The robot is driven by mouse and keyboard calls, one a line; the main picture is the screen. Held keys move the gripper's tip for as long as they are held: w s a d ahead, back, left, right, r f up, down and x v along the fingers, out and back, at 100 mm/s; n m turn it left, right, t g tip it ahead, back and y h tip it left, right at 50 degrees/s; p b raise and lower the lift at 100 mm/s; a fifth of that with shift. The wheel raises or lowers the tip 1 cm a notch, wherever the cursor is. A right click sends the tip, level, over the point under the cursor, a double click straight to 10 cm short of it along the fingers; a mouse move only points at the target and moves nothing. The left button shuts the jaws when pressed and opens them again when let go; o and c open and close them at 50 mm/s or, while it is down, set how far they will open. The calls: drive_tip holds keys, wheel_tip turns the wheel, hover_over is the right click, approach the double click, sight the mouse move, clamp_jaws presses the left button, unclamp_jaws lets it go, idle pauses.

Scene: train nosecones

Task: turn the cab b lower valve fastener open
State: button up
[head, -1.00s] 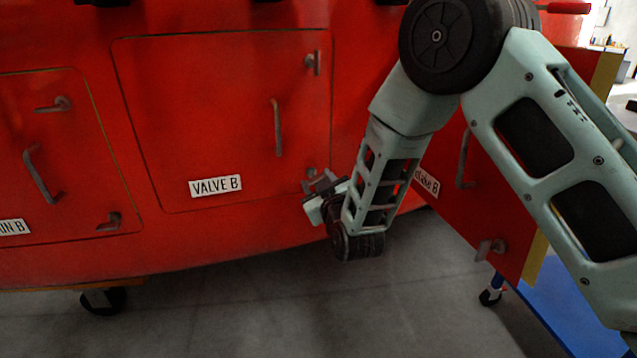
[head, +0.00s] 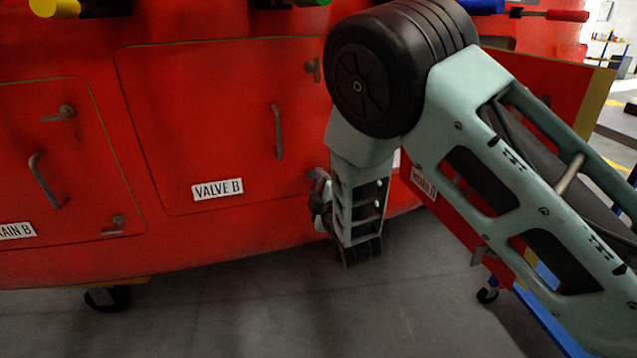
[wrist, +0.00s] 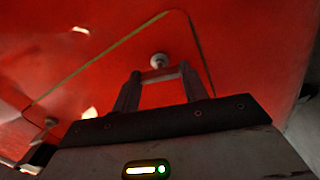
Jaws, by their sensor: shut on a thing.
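The valve B panel (head: 225,110) is a red door with a "VALVE B" label, and it looks closed. Its lower fastener (head: 318,175) is a small grey metal latch at the panel's lower right corner. My gripper (head: 322,200) is at this fastener, partly hidden by my own wrist in the head view. In the wrist view, my two fingers (wrist: 160,80) stand on either side of the fastener's lever, below its round pivot (wrist: 158,60), and are shut on it. The lever's exact angle is hard to tell. The upper fastener (head: 312,70) shows at the panel's upper right.
The panel's handle (head: 278,132) stands out left of the fasteners. An open red door (head: 520,85) with a yellow edge is at the right, behind my arm. The drain B panel (head: 60,160) is at the left. Grey floor (head: 240,310) is clear below.

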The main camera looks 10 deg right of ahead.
drive_tip(key=shift+a+n+p, duration=0.1)
drive_tip(key=shift+n+p, duration=0.4)
drive_tip(key=shift+n, duration=1.1)
drive_tip(key=o, duration=1)
drive_tip(key=s+d, duration=0.1)
drive_tip(key=s, duration=0.4)
drive_tip(key=s+d+p, duration=0.1)
drive_tip(key=s, duration=1.1)
drive_tip(key=shift+s+d, duration=0.1)
drive_tip(key=shift+d, duration=0.3)
